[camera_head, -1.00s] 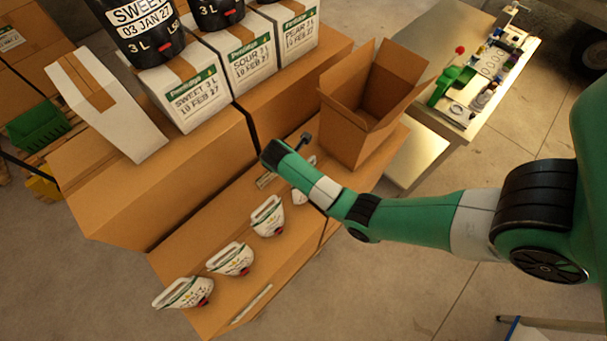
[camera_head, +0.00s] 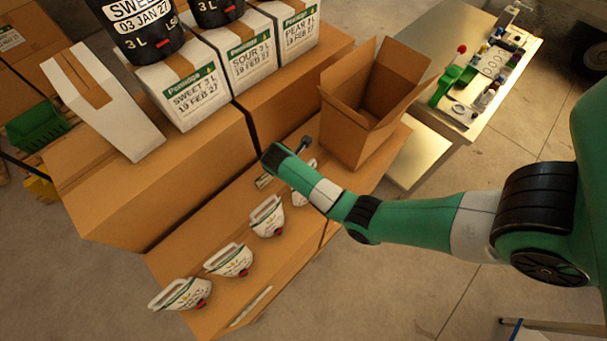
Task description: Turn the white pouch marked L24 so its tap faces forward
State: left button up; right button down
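Three white pouches with green bands and red taps sit in a slanting row on the lower brown cartons: a near-left pouch (camera_head: 180,294), a middle pouch (camera_head: 230,260) and a further pouch (camera_head: 267,216). A fourth white pouch (camera_head: 299,199) is mostly hidden behind my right arm's end. The marking L24 is too small to read on any of them. The visible taps point to the lower right. My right arm's wrist (camera_head: 278,158) is over the fourth pouch; its fingers are hidden, so contact cannot be told. My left gripper is out of view.
An open brown box (camera_head: 350,130) stands just behind my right wrist. White boxes (camera_head: 190,98) and black pouches (camera_head: 145,30) stand on the higher cartons behind. A white wedge-shaped carton (camera_head: 110,110) leans at left. A steel table (camera_head: 425,155) is at right.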

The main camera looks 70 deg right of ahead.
jog(key=shift+f, duration=0.25)
jog(key=c, duration=0.9)
grip_release()
jog(key=shift+d, duration=0.1)
jog(key=shift+o, duration=0.5)
jog(key=v, duration=0.5)
jog(key=shift+w+r+p, duration=0.1)
jog(key=shift+r+p, duration=0.15)
jog(key=shift+p, duration=0.05)
jog(key=p+v, duration=0.5)
jog(key=shift+r, duration=0.2)
jog(key=shift+a+r+p, duration=0.3)
jog(key=shift+a, duration=0.1)
